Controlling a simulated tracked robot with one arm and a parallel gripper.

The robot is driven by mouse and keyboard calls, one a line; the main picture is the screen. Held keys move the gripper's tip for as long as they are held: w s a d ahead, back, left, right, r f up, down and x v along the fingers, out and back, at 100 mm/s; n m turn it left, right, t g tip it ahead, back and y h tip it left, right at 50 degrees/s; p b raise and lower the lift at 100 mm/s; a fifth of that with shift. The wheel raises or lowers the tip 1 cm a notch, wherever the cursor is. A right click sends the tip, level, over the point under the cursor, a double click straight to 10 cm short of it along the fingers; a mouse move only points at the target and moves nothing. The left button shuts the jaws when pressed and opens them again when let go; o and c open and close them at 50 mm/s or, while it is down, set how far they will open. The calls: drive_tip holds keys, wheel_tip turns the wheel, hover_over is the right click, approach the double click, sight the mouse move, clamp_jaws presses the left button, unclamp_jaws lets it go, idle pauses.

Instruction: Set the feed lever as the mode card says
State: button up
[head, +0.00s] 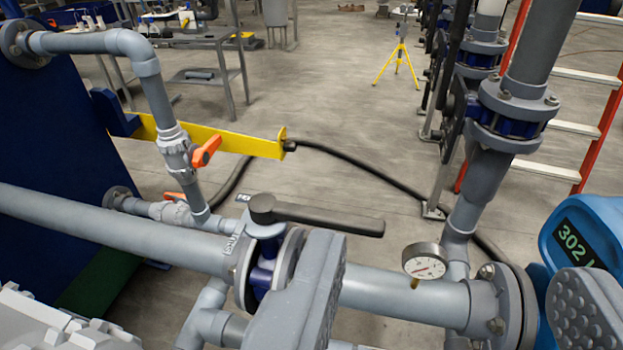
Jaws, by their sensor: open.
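A dark grey lever (325,216) with a round hub sits on top of a blue-bodied flanged valve (264,270) in the thick grey pipe. Its handle points right in the picture, running roughly with the pipe. Pale lettering shows on the valve's left flange, unclear. No mode card can be made out. My gripper (452,275) is open and empty, its fingers wide apart. The left finger is in front of the valve and hides part of it; the lever is beyond that finger.
A pressure gauge (424,261) stands on the pipe between my fingers. A blue meter (585,235) is at the right. Two orange-handled valves (205,150) are on thinner pipes behind left. Vertical pipes and a ladder (575,128) rise at right. Open floor lies beyond the lever.

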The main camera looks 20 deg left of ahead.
sight(365, 237)
drive_tip(key=w+d+f+n+t+b, duration=0.1)
drive_tip(key=w+d+f+n, duration=0.2)
drive_tip(key=w+f+n, duration=0.35)
drive_tip(key=w+d+f+n+t+b, duration=0.1)
drive_tip(key=w+d+f+n, duration=0.25)
drive_tip(key=w+f, duration=0.5)
drive_tip(key=w+a+f+n+t+y+b, duration=0.1)
drive_tip(key=w+a+f+n+y, duration=0.2)
drive_tip(key=f+n+y, duration=0.35)
drive_tip(key=w+a+f+n+y+b, duration=0.1)
drive_tip(key=w+a+f+n+y, duration=0.15)
drive_tip(key=f+n, duration=0.55)
drive_tip(key=shift+m, duration=0.75)
drive_tip(key=p+x, duration=0.1)
drive_tip(key=x, duration=0.1)
drive_tip(key=p+x, duration=0.2)
drive_tip(key=x, duration=0.1)
drive_tip(key=p+x, duration=0.1)
drive_tip(key=x, duration=0.1)
drive_tip(key=shift+w+a+f+p, duration=0.15)
drive_tip(key=shift+a+f+p, duration=0.15)
drive_tip(key=shift+a+f, duration=0.05)
drive_tip(key=shift+w+a, duration=0.2)
drive_tip(key=shift+w, duration=0.1)
drive_tip(key=shift+f, duration=0.1)
drive_tip(key=c, duration=0.8)
